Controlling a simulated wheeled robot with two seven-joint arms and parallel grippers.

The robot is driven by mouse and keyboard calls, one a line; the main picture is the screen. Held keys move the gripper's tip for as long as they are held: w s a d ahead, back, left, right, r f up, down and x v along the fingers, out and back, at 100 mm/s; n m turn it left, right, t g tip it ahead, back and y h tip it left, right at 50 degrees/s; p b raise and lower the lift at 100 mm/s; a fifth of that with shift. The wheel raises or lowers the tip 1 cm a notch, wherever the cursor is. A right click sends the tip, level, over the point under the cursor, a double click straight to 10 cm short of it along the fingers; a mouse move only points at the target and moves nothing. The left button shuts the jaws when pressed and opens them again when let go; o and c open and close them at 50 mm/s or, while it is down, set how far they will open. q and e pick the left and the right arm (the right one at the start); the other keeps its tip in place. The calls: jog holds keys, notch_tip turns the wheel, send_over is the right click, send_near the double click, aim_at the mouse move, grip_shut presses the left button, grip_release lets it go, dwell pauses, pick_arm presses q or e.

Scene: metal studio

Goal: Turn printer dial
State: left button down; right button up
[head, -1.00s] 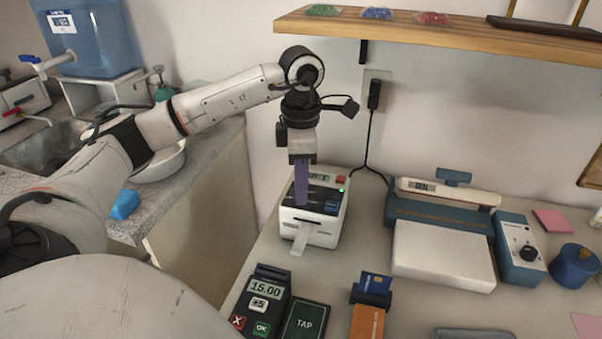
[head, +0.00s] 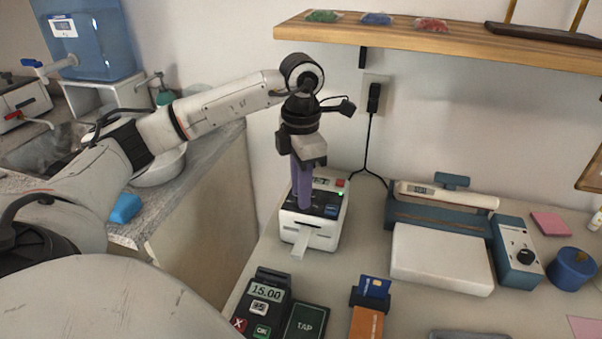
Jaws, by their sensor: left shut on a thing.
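The white printer (head: 322,236) stands on the counter near the picture's middle, with a dark top panel, a small display, a red button, a green light and a paper strip at its front. My left gripper (head: 301,206) reaches down to the left part of that panel, its purple fingers upright. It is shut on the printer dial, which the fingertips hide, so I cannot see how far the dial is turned. My right gripper is not in view.
A card terminal (head: 262,300), a TAP pad (head: 305,321) and an orange card holder (head: 368,321) stand in front of the printer. A sealer (head: 442,258) with a knob box (head: 517,262) is to the right. A wooden shelf (head: 440,38) hangs above.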

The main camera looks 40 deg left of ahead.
pick_arm(q)
jog(key=c, duration=1.5)
grip_release()
jog(key=shift+c, duration=0.2)
notch_tip(320, 180, up, 10)
jog(key=p, duration=0.1)
jog(key=shift+r, duration=0.2)
